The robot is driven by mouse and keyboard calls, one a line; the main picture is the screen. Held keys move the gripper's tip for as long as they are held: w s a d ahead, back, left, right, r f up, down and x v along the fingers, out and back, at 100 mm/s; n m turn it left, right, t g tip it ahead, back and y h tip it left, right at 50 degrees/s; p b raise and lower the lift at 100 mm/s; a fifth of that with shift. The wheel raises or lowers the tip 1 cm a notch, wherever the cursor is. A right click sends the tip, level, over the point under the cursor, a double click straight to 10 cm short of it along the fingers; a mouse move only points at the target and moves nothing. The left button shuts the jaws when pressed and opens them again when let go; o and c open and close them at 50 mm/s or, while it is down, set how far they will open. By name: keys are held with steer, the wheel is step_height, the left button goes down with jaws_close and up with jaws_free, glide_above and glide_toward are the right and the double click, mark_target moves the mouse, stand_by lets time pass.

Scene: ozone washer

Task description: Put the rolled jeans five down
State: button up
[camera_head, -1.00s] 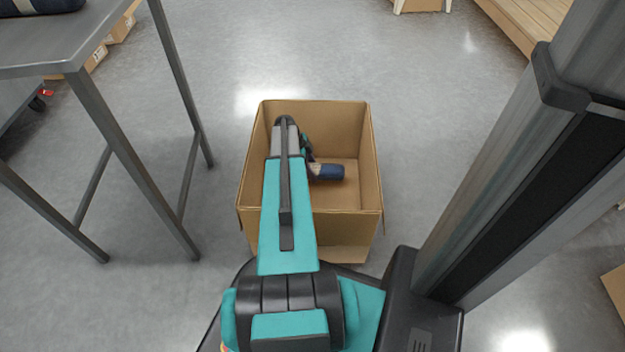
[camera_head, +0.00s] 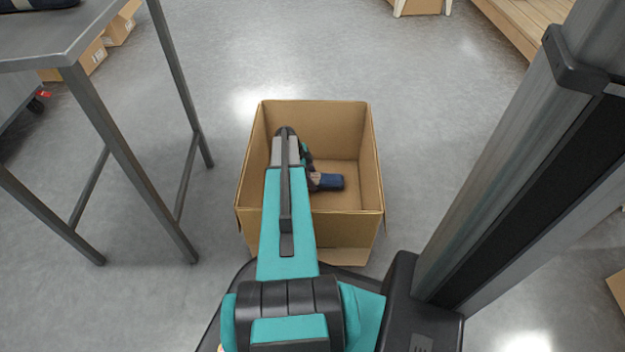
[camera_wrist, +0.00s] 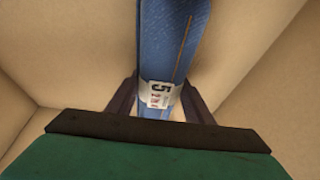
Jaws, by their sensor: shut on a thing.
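The rolled jeans five (camera_wrist: 172,40) are a blue denim roll with a white paper band marked "5", seen in the wrist view between my gripper's fingers. In the head view the roll (camera_head: 331,181) shows as a dark blue end to the right of my arm, inside an open cardboard box (camera_head: 372,150). My gripper (camera_wrist: 160,100) is shut on the roll around its band. In the head view my arm hides most of the gripper. I cannot tell whether the roll touches the box floor.
The box stands on the grey floor, its walls close around my gripper. A metal table (camera_head: 90,30) is at the left, with another dark blue roll (camera_head: 38,4) at its top edge. Cardboard boxes (camera_head: 85,62) lie behind it. A wooden platform (camera_head: 515,22) is at the upper right.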

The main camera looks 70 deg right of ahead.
steer(key=o, duration=1.4)
steer(key=shift+f, duration=0.1)
steer(key=shift+p+v, duration=1.7)
steer(key=shift+v, duration=2.25)
